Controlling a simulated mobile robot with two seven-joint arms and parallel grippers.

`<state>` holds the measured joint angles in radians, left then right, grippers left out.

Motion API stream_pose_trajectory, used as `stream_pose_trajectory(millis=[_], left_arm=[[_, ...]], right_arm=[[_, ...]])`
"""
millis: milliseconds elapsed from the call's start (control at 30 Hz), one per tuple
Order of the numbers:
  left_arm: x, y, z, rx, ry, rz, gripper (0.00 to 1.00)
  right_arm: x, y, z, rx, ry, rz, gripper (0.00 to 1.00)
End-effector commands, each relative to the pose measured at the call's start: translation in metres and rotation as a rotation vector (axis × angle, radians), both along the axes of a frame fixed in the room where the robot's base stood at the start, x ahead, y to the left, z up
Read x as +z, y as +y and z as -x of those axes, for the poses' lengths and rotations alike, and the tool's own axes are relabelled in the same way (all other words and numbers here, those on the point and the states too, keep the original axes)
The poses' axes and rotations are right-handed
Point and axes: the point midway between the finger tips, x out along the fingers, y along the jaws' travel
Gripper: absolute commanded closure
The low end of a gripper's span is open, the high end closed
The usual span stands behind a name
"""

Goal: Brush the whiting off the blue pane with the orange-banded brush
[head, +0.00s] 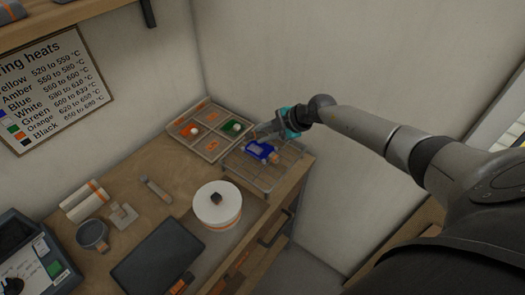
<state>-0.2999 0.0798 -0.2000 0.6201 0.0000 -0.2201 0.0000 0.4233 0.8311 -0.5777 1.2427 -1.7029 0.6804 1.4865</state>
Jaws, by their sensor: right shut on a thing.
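The blue pane (257,151) lies on a wire rack (245,172) near the bench's right end. Pale patches show on its face, probably the whiting. My right gripper (263,133) reaches in from the right and is just above the pane's far edge. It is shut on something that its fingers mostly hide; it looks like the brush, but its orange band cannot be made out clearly. A small tan piece (274,158) shows at the pane's right side; I cannot tell whether it is the brush's bristles. My left gripper is out of view.
The wall rises close behind the rack. Bench space left of the pot is partly clear.

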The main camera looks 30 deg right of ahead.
Motion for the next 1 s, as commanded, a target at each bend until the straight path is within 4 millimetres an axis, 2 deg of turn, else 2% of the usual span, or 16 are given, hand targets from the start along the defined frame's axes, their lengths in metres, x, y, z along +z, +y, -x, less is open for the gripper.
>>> stream_pose_trajectory(millis=[167,267,1000], left_arm=[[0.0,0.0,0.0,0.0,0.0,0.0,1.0],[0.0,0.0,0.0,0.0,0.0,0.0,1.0],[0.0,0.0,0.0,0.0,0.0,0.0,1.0]], right_arm=[[0.002,0.0,0.0,0.0,-0.001,0.001,1.0],[0.009,-0.001,-0.001,0.0,-0.003,0.001,1.0],[0.098,-0.001,-0.001,0.0,-0.004,0.001,1.0]])
